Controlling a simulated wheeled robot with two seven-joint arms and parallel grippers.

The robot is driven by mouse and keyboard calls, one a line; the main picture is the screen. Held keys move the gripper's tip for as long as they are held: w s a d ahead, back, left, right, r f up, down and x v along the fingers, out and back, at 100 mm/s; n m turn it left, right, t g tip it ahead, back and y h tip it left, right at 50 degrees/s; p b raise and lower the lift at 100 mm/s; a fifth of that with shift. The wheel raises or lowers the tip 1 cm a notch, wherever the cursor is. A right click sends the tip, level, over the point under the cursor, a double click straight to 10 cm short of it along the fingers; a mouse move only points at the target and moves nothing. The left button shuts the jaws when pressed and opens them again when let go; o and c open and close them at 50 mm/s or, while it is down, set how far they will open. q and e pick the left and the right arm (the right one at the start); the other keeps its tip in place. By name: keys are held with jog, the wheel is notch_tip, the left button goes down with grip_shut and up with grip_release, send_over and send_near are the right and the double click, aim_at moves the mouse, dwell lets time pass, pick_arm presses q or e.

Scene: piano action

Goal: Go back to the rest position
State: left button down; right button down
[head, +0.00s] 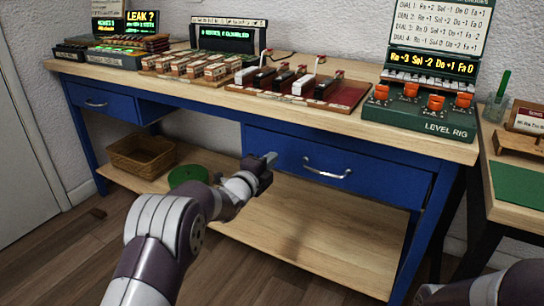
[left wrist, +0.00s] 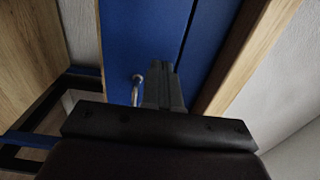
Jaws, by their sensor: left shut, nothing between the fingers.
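My left gripper (head: 268,162) is in front of the blue workbench, near the left end of the right-hand drawer (head: 345,172). It is shut and empty. In the left wrist view its closed fingers (left wrist: 163,85) point at the blue drawer front, beside a metal handle (left wrist: 138,82). I cannot tell whether they touch it. My right arm shows only as a dark part at the lower right of the head view; its gripper is out of view.
The wooden bench top (head: 215,96) bears a level rig (head: 425,112) with orange knobs, a red tray of black and white pieces (head: 300,86), and several small displays. The lower shelf (head: 310,240) holds a wicker basket (head: 141,157) and a green round object (head: 188,176). A side table (head: 520,185) stands right.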

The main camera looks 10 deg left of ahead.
pick_arm(q)
jog(key=s+a+f+n+g+y+p, duration=0.1)
jog(key=s+a+f+n+g+y, duration=0.3)
jog(key=s+f+n, duration=0.45)
jog(key=s+a+f+n+g+y+p, duration=0.2)
jog(key=s+a+f+n+g, duration=0.35)
jog(key=s, duration=0.55)
jog(key=s+d+r+n+g+p, duration=0.25)
jog(key=s+n+g, duration=0.5)
jog(key=s, duration=1.35)
notch_tip(320, 180, up, 40)
jog(key=d+t+p, duration=0.1)
jog(key=p, duration=3.6)
jog(key=shift+r+p, duration=0.2)
jog(key=shift+p, duration=0.1)
